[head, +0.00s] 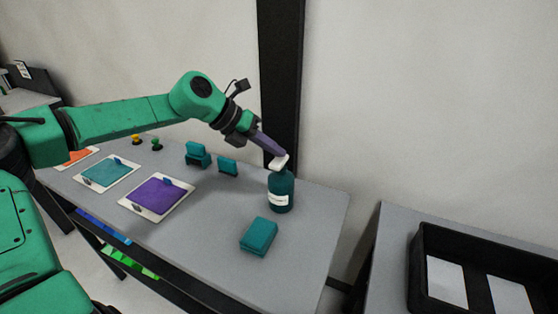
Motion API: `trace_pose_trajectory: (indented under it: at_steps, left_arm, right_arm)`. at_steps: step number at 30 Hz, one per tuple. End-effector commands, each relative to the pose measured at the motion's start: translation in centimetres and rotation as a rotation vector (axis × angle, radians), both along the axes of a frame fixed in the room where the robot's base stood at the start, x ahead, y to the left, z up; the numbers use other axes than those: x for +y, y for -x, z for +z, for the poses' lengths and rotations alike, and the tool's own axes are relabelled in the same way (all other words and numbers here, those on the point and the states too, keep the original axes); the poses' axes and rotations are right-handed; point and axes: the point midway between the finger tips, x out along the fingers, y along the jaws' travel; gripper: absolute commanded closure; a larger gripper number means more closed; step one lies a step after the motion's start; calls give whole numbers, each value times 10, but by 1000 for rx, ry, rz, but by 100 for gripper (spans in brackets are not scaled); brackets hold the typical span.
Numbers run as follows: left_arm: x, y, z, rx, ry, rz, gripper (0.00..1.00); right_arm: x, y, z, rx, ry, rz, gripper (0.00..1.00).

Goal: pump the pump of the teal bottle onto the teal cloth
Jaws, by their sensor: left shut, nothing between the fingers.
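The teal bottle (281,193) stands upright near the right end of the grey table, with a white label and a white pump head (278,162) on top. My left gripper (279,152) is shut and empty, its purple-grey fingers pointing down to the right with their tips at the pump head. They appear to touch it, but I cannot tell whether they press it. The teal cloth (259,235) lies folded on the table in front of the bottle, a little to the left. My right gripper is not in view.
Two small teal blocks or holders (198,155) stand left of the bottle. White boards with purple (157,195), teal (110,171) and orange sheets lie further left. A black tray (418,262) sits on another table at right. A dark post rises behind.

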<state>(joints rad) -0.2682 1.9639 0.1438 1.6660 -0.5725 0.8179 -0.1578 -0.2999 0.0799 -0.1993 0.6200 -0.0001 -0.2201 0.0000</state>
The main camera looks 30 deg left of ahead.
Motion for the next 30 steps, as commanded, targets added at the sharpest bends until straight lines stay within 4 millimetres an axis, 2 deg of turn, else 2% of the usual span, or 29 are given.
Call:
trace_pose_trajectory:
  at_steps: [30]
  left_arm:
    - [0, 0, -11, 1, 0, -1, 100]
  right_arm:
    - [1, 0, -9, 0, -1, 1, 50]
